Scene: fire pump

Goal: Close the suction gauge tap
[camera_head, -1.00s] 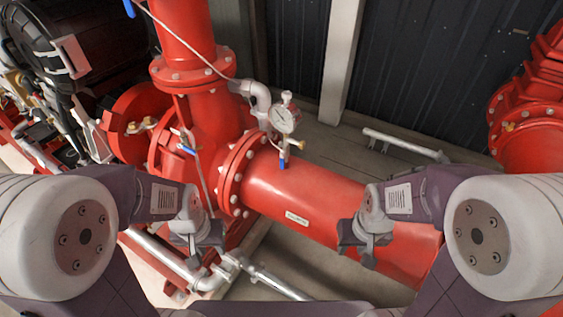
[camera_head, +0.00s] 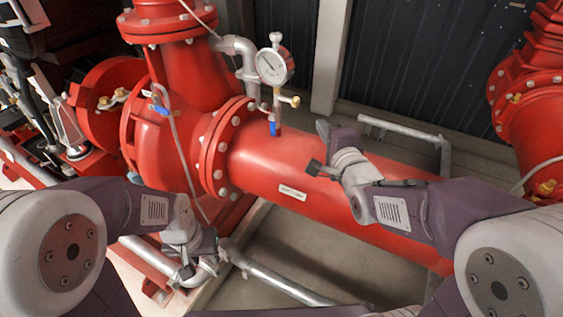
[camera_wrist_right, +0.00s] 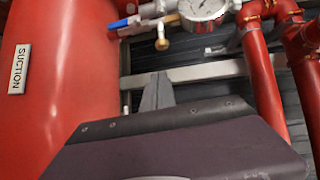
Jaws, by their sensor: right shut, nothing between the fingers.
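The suction gauge (camera_head: 271,66) stands on a small fitting on top of the red suction pipe. Its tap has a blue lever (camera_head: 273,128) hanging down along the stem, with a brass fitting (camera_head: 295,101) to the right.
The red suction pipe (camera_head: 335,193) runs below the gauge, with a bolted flange (camera_head: 220,150) at its left. A grey elbow pipe (camera_head: 245,50) stands close behind the gauge. Another red pipe assembly (camera_head: 530,125) is at the right. Grey rails lie near the floor.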

